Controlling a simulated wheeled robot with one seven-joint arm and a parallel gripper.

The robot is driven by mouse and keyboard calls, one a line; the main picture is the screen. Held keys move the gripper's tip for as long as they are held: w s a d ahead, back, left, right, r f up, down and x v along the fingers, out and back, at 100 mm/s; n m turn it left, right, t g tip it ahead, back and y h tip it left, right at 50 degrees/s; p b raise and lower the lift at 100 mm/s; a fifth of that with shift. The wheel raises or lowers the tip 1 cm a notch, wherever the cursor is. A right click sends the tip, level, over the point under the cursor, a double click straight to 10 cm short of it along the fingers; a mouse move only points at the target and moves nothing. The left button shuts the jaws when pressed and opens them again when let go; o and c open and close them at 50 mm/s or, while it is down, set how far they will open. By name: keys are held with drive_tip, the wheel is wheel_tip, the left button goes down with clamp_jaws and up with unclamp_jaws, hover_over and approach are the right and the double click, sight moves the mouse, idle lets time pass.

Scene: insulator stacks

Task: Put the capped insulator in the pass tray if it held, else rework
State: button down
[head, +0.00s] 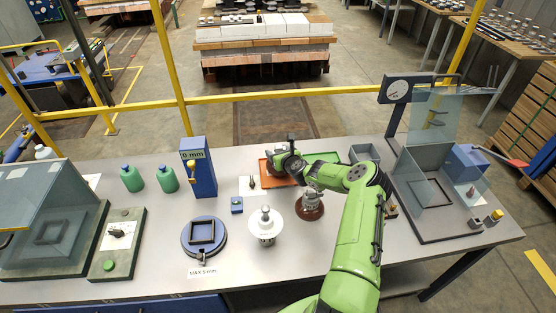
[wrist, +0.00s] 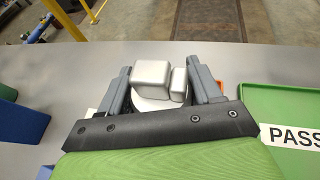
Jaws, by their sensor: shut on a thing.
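My gripper (head: 279,155) is at the back of the bench, at the orange tray (head: 268,172). In the wrist view its grey fingers (wrist: 160,92) are shut on a silver, blocky metal cap (wrist: 152,76) with a white disc (wrist: 147,103) below it, which looks like the capped insulator. Its lower part is hidden, and I cannot tell whether it touches anything. The green pass tray (head: 330,157), marked PASS in the wrist view (wrist: 290,112), lies to the right. A white insulator (head: 265,228) and a brown insulator (head: 310,207) stand upright nearer the front.
A blue post (head: 198,168) reads 0 mm. A round blue fixture (head: 204,252) has a label reading MAX 5 mm. Green bottles (head: 132,179) stand at left. A clear-shielded station with a dial (head: 397,88) stands at right. The front middle of the bench is mostly clear.

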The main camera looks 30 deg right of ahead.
drive_tip(key=shift+f, duration=1.25)
drive_tip(key=c, duration=0.6)
unclamp_jaws()
drive_tip(key=shift+s+f, duration=0.1)
drive_tip(key=shift+f, duration=0.15)
drive_tip(key=o, duration=0.4)
drive_tip(key=shift+r, duration=0.1)
